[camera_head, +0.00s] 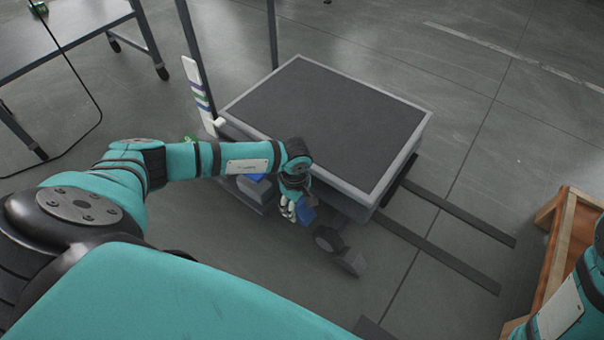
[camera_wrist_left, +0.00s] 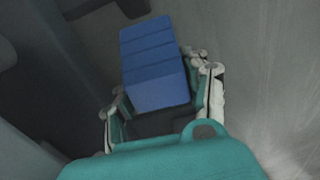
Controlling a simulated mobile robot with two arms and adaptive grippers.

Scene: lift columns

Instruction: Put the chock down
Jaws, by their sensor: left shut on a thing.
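The blue ridged chock (camera_wrist_left: 155,62) is held between the fingers of my left gripper (camera_wrist_left: 163,98) in the left wrist view.
Another blue item (camera_head: 254,178) shows under the cart, partly hidden by my arm. Dark flat strips (camera_head: 460,215) extend right from the cart. A wooden crate (camera_head: 568,245) stands at right, a table (camera_head: 70,30) upper left.

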